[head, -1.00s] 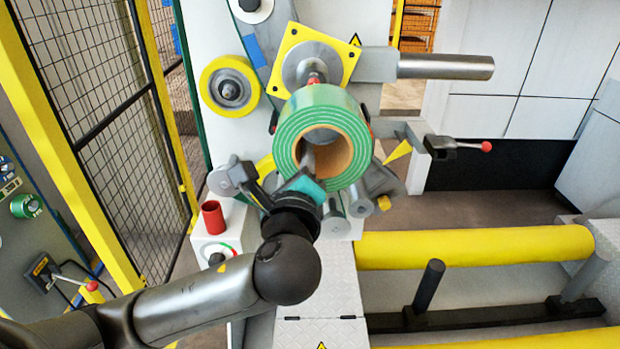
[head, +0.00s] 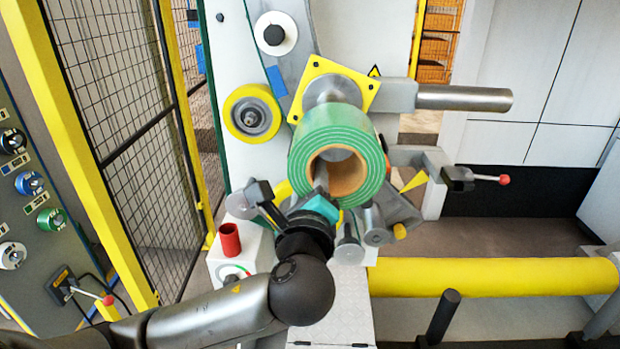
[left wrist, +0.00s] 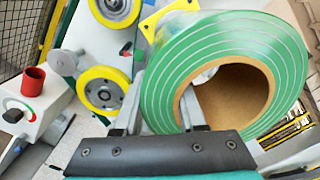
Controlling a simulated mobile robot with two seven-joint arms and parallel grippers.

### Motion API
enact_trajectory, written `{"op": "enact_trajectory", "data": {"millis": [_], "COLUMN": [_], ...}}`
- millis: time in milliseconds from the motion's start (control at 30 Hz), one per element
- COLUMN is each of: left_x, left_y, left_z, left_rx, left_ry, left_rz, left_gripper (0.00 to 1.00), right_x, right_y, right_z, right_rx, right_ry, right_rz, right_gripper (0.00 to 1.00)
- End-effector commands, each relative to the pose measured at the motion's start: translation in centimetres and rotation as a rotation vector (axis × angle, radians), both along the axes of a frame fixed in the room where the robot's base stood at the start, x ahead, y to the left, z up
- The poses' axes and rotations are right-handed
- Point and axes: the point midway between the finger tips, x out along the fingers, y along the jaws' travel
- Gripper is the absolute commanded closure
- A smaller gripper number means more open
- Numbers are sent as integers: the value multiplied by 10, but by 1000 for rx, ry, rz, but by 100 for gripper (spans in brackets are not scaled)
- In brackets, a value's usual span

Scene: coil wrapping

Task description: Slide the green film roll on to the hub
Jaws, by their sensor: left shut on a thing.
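The green film roll (head: 374,150), with a brown cardboard core, is in front of the hub, its open end facing me. The hub (head: 328,90) is a grey round piece on a yellow square plate (head: 366,92); the roll covers its lower front. I cannot tell whether the hub's end is inside the core. My left gripper (head: 312,190) is shut on the roll's wall at its lower left, one finger inside the core. In the left wrist view, the roll (left wrist: 165,95) shows between the fingers. My right gripper is not in view.
Yellow rollers (head: 252,114) sit left of the hub. A grey bar (head: 465,99) sticks out to the right, and a red-knobbed lever (head: 480,178) is below it. A red cup (head: 229,239) stands on a white box. A mesh fence (head: 120,120) closes the left side.

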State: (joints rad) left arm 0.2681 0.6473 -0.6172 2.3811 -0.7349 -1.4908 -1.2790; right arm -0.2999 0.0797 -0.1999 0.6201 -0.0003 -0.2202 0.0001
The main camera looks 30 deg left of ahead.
Motion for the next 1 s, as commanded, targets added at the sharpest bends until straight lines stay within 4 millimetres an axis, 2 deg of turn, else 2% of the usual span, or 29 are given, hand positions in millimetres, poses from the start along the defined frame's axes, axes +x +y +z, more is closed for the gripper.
{"op": "enact_trajectory", "data": {"millis": [33,500,1000], "left_x": [4,35,40], "left_y": [3,18,20], "left_z": [5,5,5], "left_rx": [0,0,0], "left_ry": [-12,-13,-13], "left_rz": [3,1,1], "left_gripper": [100,100,100], "right_x": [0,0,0], "right_y": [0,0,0], "right_z": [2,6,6], "right_rx": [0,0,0], "right_ry": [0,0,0], "right_rz": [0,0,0], "right_gripper": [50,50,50]}}
